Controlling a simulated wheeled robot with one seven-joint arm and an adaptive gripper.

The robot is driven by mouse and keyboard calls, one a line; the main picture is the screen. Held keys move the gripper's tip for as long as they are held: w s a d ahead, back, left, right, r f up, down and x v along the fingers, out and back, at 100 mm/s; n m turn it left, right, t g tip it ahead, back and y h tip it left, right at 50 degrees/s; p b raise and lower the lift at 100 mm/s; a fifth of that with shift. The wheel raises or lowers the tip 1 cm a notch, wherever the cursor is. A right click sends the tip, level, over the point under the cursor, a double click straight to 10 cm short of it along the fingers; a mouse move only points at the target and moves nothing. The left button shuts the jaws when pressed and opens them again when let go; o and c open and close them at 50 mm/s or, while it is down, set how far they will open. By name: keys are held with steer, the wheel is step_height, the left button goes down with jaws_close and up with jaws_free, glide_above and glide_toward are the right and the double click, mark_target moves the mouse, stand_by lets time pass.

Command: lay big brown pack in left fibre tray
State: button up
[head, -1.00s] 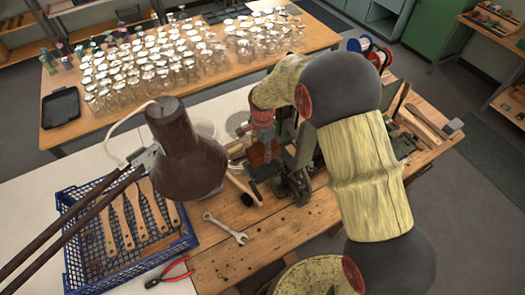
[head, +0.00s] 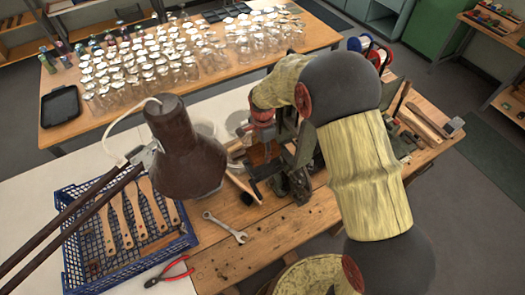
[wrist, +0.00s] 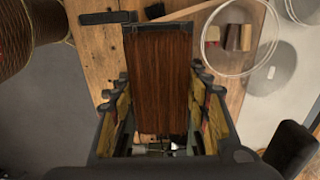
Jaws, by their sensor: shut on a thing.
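A big dark reddish-brown pack (wrist: 160,70) with a black band at its top stands between the fingers of my gripper (wrist: 160,95) in the wrist view. The fingers press in from both sides, and my gripper is shut on it. In the head view my gripper (head: 262,140) is over the bench, small and partly hidden among dark parts. A clear round dish (wrist: 205,50) holding small brown, reddish and pale packs lies beyond the pack to the right in the wrist view. Part of another clear rim (wrist: 291,14) shows at the top right. I cannot tell which is the left fibre tray.
A brown lamp (head: 185,150) stands left of my gripper, hiding part of the bench. A dark metal vice or machine (head: 297,165) stands close on the right. A blue crate (head: 80,272) with wooden handles, a spanner (head: 226,228) and red pliers (head: 170,273) lie in front.

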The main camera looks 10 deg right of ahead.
steer(key=shift+f+b, duration=0.5)
steer(key=shift+f, duration=0.3)
stand_by(1.0)
steer(key=o, duration=1.2)
steer(key=shift+c, duration=0.2)
steer(key=o, duration=0.5)
steer(key=shift+r, duration=0.1)
steer(key=shift+r+p, duration=2.1)
steer(key=shift+r, duration=1.85)
